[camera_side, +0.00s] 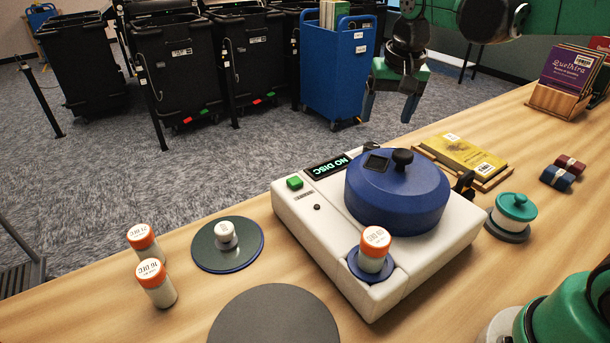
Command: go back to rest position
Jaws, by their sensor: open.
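My gripper (391,106) hangs at the upper right of the side view, above and behind the white machine. Its two blue fingers are apart, with nothing visible between them. It touches nothing that I can see. My green arm reaches in from the upper right corner. The white machine (320,238) stands on the wooden table with its round blue lid (397,203) down. Its display (331,166) reads "NO DISC". A white bottle with an orange cap (374,249) stands upright in the blue holder at the machine's front corner.
Two orange-capped bottles (155,283) stand at the left. A dark round plate (227,258) carries a small white piece. A grey disc (274,322) lies in front. A yellow book (463,153), a teal-lidded jar (513,212) and a book stand (560,100) are on the right. Bins stand behind the table.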

